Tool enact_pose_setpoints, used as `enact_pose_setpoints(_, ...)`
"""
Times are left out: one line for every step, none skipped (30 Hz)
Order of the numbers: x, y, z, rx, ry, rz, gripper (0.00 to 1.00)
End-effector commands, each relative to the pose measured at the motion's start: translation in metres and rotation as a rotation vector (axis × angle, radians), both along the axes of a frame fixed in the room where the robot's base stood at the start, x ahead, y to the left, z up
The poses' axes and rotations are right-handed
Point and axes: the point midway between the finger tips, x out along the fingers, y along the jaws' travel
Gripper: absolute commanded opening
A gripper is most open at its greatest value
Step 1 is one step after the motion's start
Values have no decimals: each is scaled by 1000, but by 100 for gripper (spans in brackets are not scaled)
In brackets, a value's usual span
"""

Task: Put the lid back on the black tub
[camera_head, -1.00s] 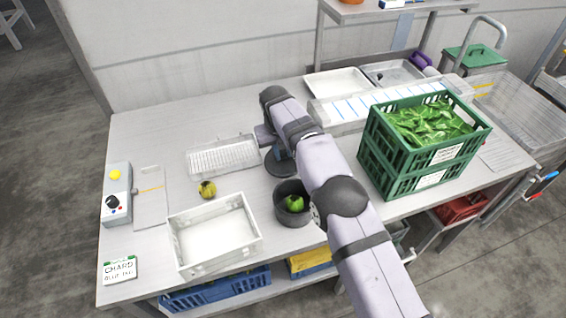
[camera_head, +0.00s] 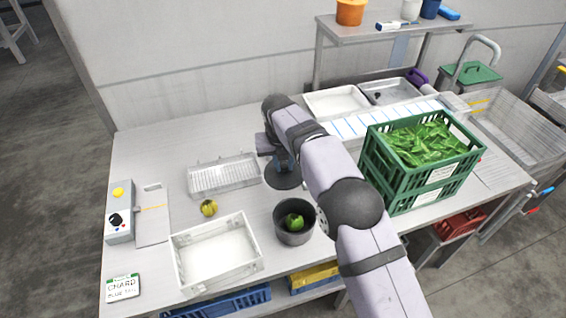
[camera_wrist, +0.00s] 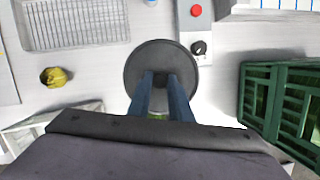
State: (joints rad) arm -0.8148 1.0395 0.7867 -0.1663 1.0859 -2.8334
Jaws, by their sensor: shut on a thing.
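The black tub (camera_head: 294,232) stands open on the table, with a green item (camera_head: 294,221) inside. The lid (camera_head: 283,179) is a dark round disc just behind the tub in the head view, not on it. My gripper (camera_head: 283,162) is shut on the lid's middle from above. In the wrist view the lid (camera_wrist: 136,74) looks flat beneath my gripper (camera_wrist: 162,84). The tub is mostly hidden there behind the fingers and wrist, with a little green showing between the fingers. I cannot tell how high the lid is above the table.
A green crate (camera_head: 412,190) of leaves stands right of my arm. A white crate (camera_head: 180,262) is left of the tub. A wire tray (camera_head: 222,176) and a small yellow-green round item (camera_head: 209,208) lie left. A control box (camera_head: 119,212) is far left.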

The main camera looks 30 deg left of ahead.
Motion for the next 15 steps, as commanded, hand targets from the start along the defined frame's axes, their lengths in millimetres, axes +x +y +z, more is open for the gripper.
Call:
enact_pose_setpoints(-5, -4, 4, 11, 5, -33, 0)
enact_pose_setpoints(-8, -6, 6, 19, 7, -56, 0)
enact_pose_setpoints(-12, -10, 8, 28, 12, -87, 0)
enact_pose_setpoints(-15, -13, 10, 37, 15, -110, 0)
enact_pose_setpoints(-19, -16, 11, 45, 19, -135, 0)
enact_pose_setpoints(-24, -20, 13, 55, 23, -166, 0)
enact_pose_setpoints(-28, -23, 15, 63, 27, -190, 0)
enact_pose_setpoints(-31, -26, 16, 71, 31, -213, 0)
enact_pose_setpoints(-37, -31, 18, 81, 35, -246, 0)
enact_pose_setpoints(-41, -34, 18, 88, 39, -268, 0)
enact_pose_setpoints(-45, -38, 20, 95, 43, -291, 0)
enact_pose_setpoints(-50, -42, 21, 104, 47, -321, 0)
enact_pose_setpoints(-54, -46, 22, 112, 50, -342, 0)
enact_pose_setpoints(-58, -49, 22, 117, 54, -362, 0)
enact_pose_setpoints(-63, -54, 22, 125, 58, -388, 0)
